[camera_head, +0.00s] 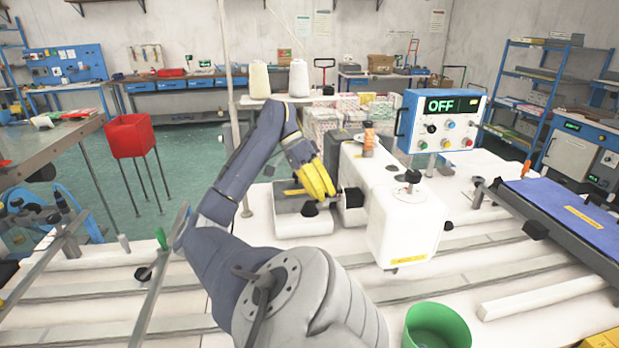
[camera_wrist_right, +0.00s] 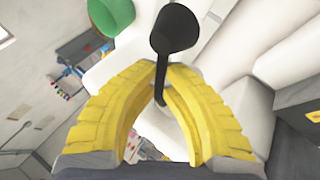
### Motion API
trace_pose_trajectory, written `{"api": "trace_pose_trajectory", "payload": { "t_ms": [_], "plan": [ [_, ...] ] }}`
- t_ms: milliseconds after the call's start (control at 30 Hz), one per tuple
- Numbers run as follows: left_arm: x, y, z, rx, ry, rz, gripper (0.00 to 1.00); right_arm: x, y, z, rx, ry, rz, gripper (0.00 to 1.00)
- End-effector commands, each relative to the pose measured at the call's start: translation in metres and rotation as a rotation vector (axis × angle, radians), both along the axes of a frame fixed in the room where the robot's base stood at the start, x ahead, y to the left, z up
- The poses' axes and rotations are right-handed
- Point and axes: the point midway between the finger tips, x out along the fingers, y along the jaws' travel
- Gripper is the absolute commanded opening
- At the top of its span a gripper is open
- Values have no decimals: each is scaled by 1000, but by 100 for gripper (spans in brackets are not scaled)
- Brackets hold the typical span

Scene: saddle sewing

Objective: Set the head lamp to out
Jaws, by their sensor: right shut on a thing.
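The white sewing machine (camera_head: 405,222) stands on the bench in the middle of the head view, with its head toward the front right. My right gripper (camera_head: 326,188) reaches its left side with its yellow fingers pointing down. In the right wrist view the right gripper (camera_wrist_right: 166,72) is shut on a black lever (camera_wrist_right: 174,30) with a round knob end, its thin stem between the fingers. In the head view the fingers hide where it grips. I cannot make out a lit head lamp. My left gripper is not in view.
A blue-framed control box (camera_head: 440,122) reading OFF stands behind the machine, with several coloured knobs. A green bin (camera_head: 436,326) is at the front. A blue padded board (camera_head: 572,215) lies at right. Two thread cones (camera_head: 299,78) stand behind my arm.

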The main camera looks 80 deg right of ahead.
Motion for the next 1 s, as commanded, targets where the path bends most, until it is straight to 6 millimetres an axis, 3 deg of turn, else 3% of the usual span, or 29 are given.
{"api": "trace_pose_trajectory", "payload": {
  "t_ms": [500, 533, 700, 1000],
  "plan": [
    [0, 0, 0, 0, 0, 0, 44, -5, -2, -1, 0, -3, -20, 0],
    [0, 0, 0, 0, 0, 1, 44, -5, -2, -1, 0, -2, -20, 11],
    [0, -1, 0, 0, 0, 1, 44, -5, -2, -1, 0, -2, -20, 31],
    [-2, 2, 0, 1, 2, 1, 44, -4, -2, -1, 0, -3, -18, 32]
  ]
}}
